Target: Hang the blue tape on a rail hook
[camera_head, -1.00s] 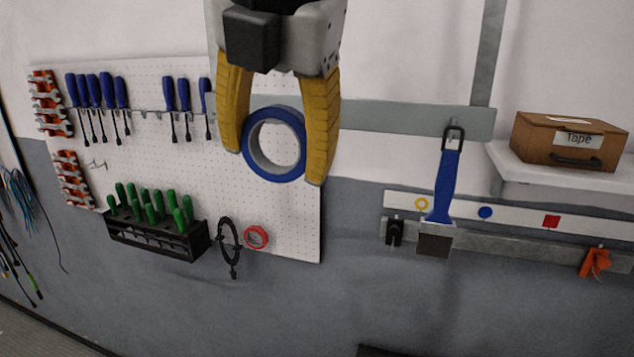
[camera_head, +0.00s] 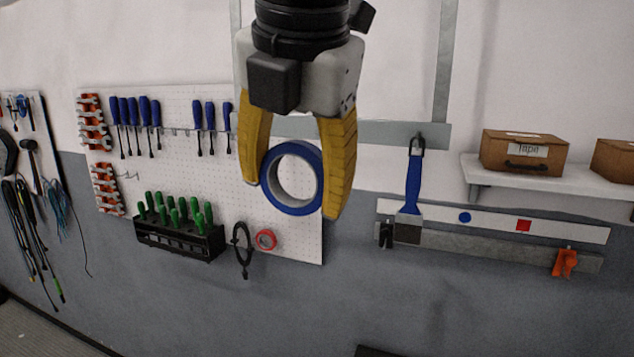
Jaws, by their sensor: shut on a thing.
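The blue tape (camera_head: 309,207) is a roll with a pale inner core, held upright with its hole facing me. My gripper (camera_head: 291,196) is shut on it, with one yellow finger on each side of the roll. It hangs in front of the pegboard's right part, clear of the wall as far as I can tell. The lower grey rail (camera_head: 480,248) on the right carries a black clip (camera_head: 386,236) and an orange clip (camera_head: 565,262).
A blue-handled scraper (camera_head: 413,185) hangs from the upper grey rail (camera_head: 390,132) and overlaps the white strip. A shelf (camera_head: 480,174) with a box labelled Tape (camera_head: 521,153) juts out at right. The pegboard (camera_head: 180,100) holds screwdrivers, wrenches and a red tape roll (camera_head: 265,240).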

